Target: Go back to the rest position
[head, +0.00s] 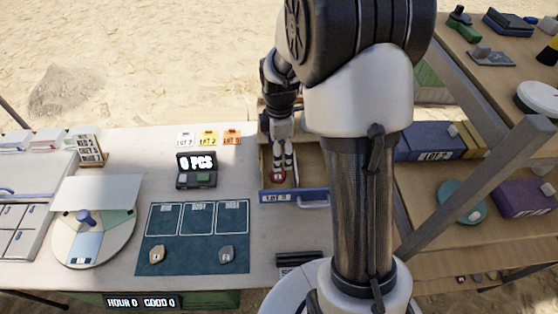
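My arm stands in the foreground and reaches over the table. My gripper (283,168) points down into a wooden tray with a blue front (292,195) marked with a LOT label. A small red piece (278,177) with a pale mark lies in the tray, right at or under the fingertips. I cannot tell whether the fingers touch it or are closed on it. My arm hides part of the tray's right side and the area behind it.
A dark teal mat (190,245) holds two small tokens, one tan (157,254) and one grey (227,254). A counter display (197,170) reads 0 PCS. A round turntable (125,235) is at left. Shelves with boxes (425,142) stand at right, behind a grey post.

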